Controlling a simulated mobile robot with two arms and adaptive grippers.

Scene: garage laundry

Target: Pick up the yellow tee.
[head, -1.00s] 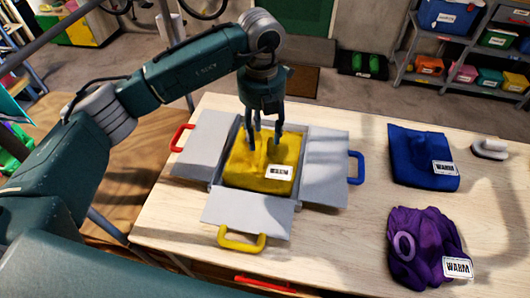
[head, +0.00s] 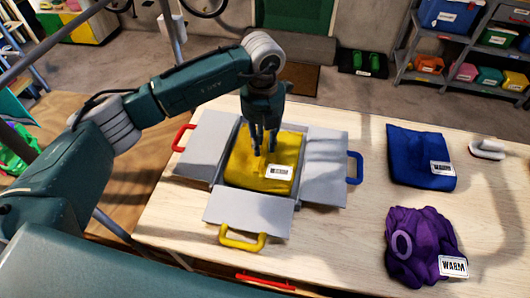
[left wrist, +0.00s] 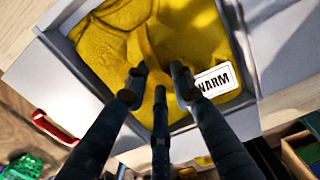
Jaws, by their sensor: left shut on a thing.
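The yellow tee (head: 281,160) lies folded in the open grey box (head: 312,190) on the table, with a WARM label (head: 279,172) on it. In the left wrist view the tee (left wrist: 105,45) fills the box's inside, and its label (left wrist: 214,81) shows at the right. My left gripper (head: 263,148) points down at the tee from above. Its fingers (left wrist: 157,85) are drawn in on a raised fold of the yellow cloth. The tee still lies within the box walls. My right gripper is not in view.
The box's flaps lie open, with red (head: 182,138), blue (head: 355,168) and yellow (head: 242,239) handles. A blue folded garment (head: 415,155) and a purple garment (head: 415,240) lie to the right. A brush-like thing (head: 487,148) sits at the right edge. Bare table lies between.

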